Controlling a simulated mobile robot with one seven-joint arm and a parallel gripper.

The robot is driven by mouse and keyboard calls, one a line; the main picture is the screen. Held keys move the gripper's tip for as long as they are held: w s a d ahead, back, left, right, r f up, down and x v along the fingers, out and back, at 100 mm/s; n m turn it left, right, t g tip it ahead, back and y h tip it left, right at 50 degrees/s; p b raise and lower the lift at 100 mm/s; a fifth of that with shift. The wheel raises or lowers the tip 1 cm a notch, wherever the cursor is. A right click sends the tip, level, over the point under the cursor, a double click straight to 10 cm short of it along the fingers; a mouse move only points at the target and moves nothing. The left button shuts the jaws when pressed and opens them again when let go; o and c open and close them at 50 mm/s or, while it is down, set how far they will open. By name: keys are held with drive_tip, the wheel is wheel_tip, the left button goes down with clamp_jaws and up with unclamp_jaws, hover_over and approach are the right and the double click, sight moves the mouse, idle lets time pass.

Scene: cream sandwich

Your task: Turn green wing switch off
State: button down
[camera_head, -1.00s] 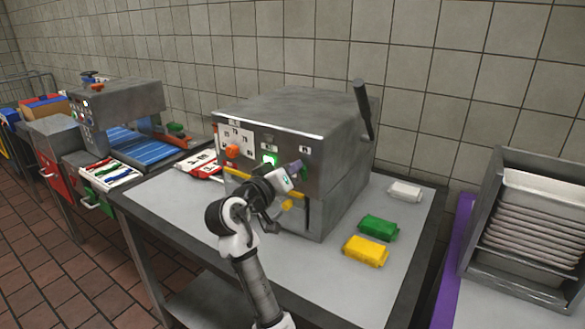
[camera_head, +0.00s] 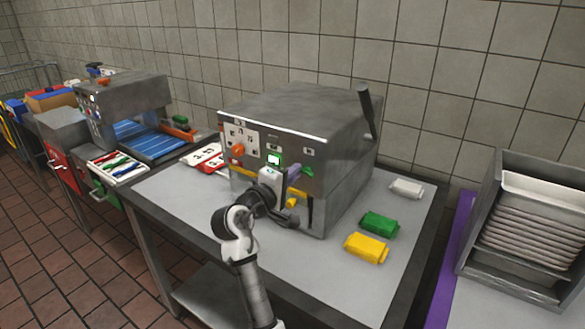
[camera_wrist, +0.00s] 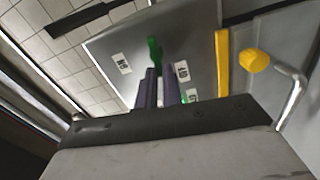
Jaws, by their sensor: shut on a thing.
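The green wing switch (camera_head: 307,171) is on the front panel of the steel machine (camera_head: 300,130), toward the panel's right side. In the wrist view the green wing switch (camera_wrist: 154,48) stands up at the tips of my gripper's two purple fingers. My gripper (camera_head: 296,172) is in front of the panel, with its fingers pointing right toward the switch. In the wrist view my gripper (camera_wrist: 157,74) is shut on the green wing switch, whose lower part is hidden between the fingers.
An orange knob (camera_head: 237,149) and a lit green display (camera_head: 274,158) share the panel. A yellow-tipped handle (camera_wrist: 256,61) is close to my gripper in the wrist view. Green (camera_head: 379,225), yellow (camera_head: 366,248) and white (camera_head: 406,188) packets lie on the table right of the machine.

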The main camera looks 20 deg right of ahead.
drive_tip(key=shift+n, duration=0.5)
drive_tip(key=shift+f+p, duration=0.15)
drive_tip(key=shift+p, duration=0.15)
drive_tip(key=c, duration=1.5)
unclamp_jaws()
drive_tip(key=shift+c, duration=0.2)
drive_tip(key=b+v, duration=0.4)
drive_tip(key=v, duration=0.9)
drive_tip(key=shift+s+a, duration=0.25)
drive_tip(key=shift+a, duration=0.05)
